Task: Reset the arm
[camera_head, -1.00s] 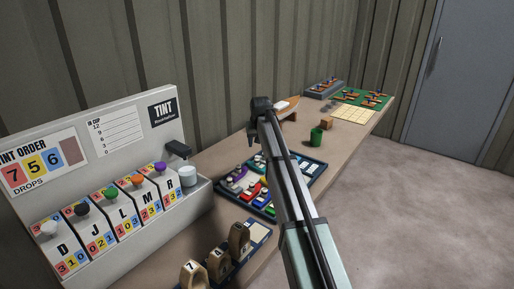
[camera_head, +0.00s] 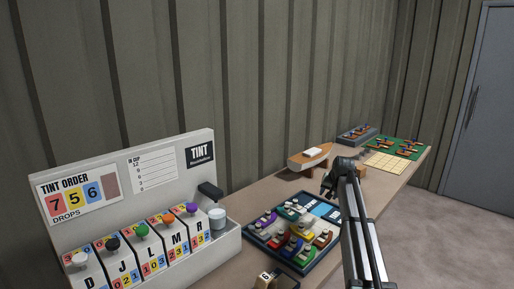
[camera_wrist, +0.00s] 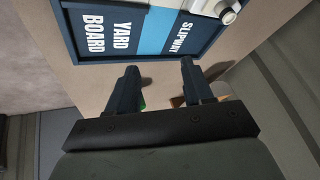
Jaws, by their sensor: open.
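My gripper (camera_head: 328,186) is at the end of my arm, above the bench near the far end of a dark blue tray (camera_head: 333,213). In the wrist view its two dark fingers (camera_wrist: 158,68) stand apart with nothing between them. They are close to the tray's edge (camera_wrist: 135,57), where the labels read YARD BOARD and SLIPWAY. A small green patch shows beside one finger and an orange-brown one beside the other, both mostly hidden.
A tint dispenser (camera_head: 120,215) with several coloured knobs stands front left. Several small coloured boat pieces (camera_head: 290,245) fill the tray's near part. A wooden boat hull (camera_head: 309,159) sits near the wall. A green board (camera_head: 407,147) and yellow grid (camera_head: 388,164) lie farther back.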

